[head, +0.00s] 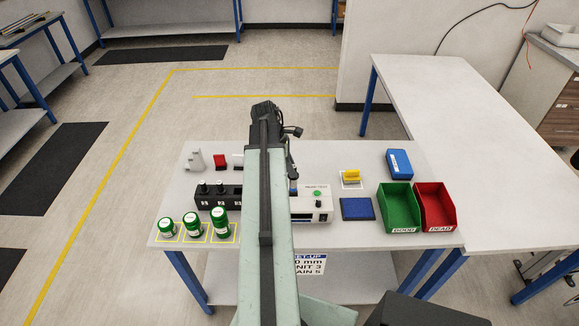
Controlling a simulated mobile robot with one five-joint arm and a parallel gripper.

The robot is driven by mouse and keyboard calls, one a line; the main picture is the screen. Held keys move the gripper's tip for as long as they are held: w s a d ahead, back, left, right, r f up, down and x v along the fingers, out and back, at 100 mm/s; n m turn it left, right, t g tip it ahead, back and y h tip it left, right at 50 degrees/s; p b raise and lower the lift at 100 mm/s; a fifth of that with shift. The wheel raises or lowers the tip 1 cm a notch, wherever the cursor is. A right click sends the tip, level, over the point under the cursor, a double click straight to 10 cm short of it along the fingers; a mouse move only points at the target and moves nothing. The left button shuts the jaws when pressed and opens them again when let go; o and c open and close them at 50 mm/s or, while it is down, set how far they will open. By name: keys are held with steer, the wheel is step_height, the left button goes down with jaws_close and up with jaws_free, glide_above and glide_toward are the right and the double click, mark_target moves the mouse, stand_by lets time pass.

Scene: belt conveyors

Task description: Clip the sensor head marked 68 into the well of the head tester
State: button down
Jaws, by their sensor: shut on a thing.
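The head tester (323,207) is a white box with a green button, on the table just right of my arm. My arm covers its left part, and I cannot see its well. My gripper (291,165) points down beyond the arm, by the tester's back edge, and only a dark part of it shows. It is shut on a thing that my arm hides. The number 68 is not readable anywhere.
Three green-and-white cylinders (194,226) stand in yellow squares at the front left. A blue pad (357,209), a yellow block (352,176), a blue box (399,164), a green bin (397,210) and a red bin (434,207) are at right. A red piece (221,161) is at the back left.

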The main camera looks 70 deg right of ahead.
mark_target(291, 185)
steer(key=shift+f, duration=0.5)
steer(key=shift+f, duration=0.1)
steer(key=shift+s+f+b, duration=0.1)
steer(key=shift+f+b, duration=0.1)
steer(key=shift+b, duration=0.2)
steer(key=shift+f, duration=0.15)
steer(key=shift+f+b, duration=1.2)
steer(key=shift+b, duration=0.15)
steer(key=shift+f+b, duration=1.25)
steer(key=shift+f, duration=0.15)
steer(key=shift+f+b, duration=0.9)
steer(key=shift+b, duration=0.15)
